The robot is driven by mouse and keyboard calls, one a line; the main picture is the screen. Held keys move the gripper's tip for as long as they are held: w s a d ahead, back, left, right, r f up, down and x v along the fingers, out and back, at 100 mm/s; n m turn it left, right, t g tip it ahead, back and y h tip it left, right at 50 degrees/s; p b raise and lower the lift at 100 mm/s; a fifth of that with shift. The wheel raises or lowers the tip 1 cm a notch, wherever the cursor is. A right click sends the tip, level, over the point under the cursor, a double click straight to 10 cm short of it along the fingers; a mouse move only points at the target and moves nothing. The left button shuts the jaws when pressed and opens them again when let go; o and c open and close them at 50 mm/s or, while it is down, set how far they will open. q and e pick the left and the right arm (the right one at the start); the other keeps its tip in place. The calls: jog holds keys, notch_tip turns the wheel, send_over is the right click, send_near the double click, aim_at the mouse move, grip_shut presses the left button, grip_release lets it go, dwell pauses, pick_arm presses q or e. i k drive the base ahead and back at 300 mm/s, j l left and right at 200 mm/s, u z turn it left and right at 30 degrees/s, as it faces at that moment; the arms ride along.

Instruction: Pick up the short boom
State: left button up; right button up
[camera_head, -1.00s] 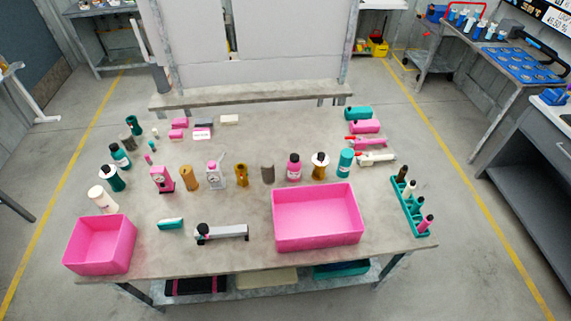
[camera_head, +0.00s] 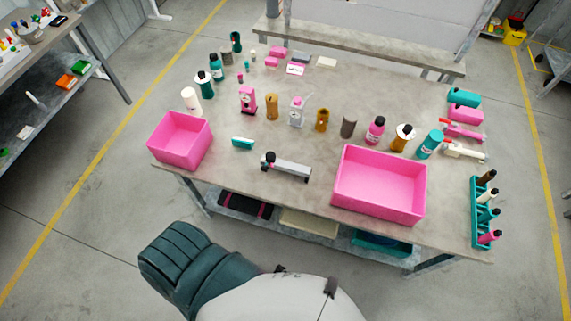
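A grey bar with a dark knobbed end (camera_head: 287,167) lies on the table near its front edge, left of the large pink bin. It may be the short boom, but I cannot be sure. Nothing touches it. A large white and dark green ribbed part, which seems to be mine, fills the bottom of the view in front of the table. Neither gripper's fingers show.
A small pink bin (camera_head: 181,139) and a large pink bin (camera_head: 378,185) stand along the front. A teal block (camera_head: 243,143) lies between them. Several bottles and cylinders stand behind. A teal rack (camera_head: 481,211) holds several small bottles at the right edge.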

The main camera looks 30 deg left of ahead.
aim_at(286, 168)
jog(key=u, duration=1.25)
